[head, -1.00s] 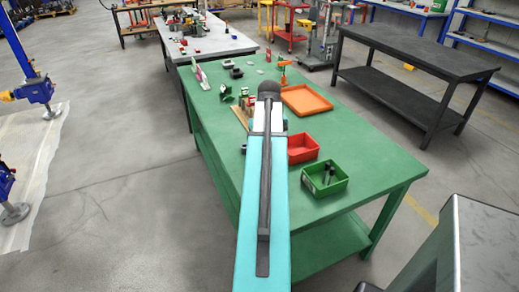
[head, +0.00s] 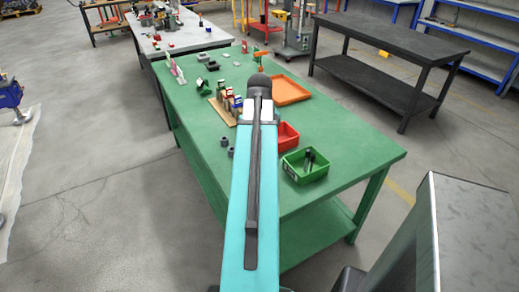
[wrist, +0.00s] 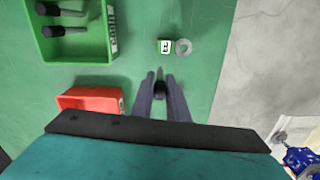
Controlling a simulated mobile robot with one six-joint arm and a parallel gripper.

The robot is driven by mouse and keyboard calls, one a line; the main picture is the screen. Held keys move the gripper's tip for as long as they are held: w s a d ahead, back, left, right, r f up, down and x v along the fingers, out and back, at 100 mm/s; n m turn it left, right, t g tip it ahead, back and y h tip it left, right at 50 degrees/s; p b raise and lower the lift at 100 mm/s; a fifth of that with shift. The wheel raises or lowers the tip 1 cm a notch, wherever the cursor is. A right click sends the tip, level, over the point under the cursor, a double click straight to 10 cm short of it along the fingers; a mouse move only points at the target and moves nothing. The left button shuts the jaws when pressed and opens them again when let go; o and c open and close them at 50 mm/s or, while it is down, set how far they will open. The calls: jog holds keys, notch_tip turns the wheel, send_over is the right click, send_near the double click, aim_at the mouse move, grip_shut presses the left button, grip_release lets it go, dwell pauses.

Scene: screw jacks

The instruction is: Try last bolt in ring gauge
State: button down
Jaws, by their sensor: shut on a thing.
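My gripper (wrist: 160,82) is shut on a dark bolt (wrist: 160,90), seen between its fingers above the green table (wrist: 215,75) in the wrist view. A flat grey ring (wrist: 184,47), apparently the ring gauge, lies on the table ahead and slightly right of the fingertips, apart from the bolt. Two dark bolts (wrist: 62,30) lie in the green bin (wrist: 112,40), which also shows in the head view (head: 291,173). In the head view my arm hides the gripper, and I cannot make out the ring.
A red bin (wrist: 68,101) stands beside the green bin. Two small grey cylinders (head: 227,147) stand left of my arm in the head view. An orange tray (head: 297,91) and a wooden board with parts (head: 224,114) are farther back. The table edge is right of the ring.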

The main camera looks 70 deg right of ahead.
jog(key=w+a+n, duration=0.4)
jog(key=w+a, duration=0.6)
jog(key=w, duration=0.4)
jog(key=w+a+n, duration=0.3)
jog(key=w+a, duration=0.6)
jog(key=w, duration=0.5)
jog(key=w+a+n, duration=0.2)
jog(key=w+a, duration=0.2)
jog(key=a, duration=0.7)
jog(key=w+a+n, duration=0.3)
jog(key=w+a, duration=0.1)
jog(key=a, duration=0.7)
jog(key=w+a+n, duration=0.2)
jog(key=w+a, duration=0.2)
jog(key=a, duration=0.8)
jog(key=shift+w, duration=0.4)
jog(key=shift+d+f, duration=0.1)
jog(key=shift+d, duration=0.1)
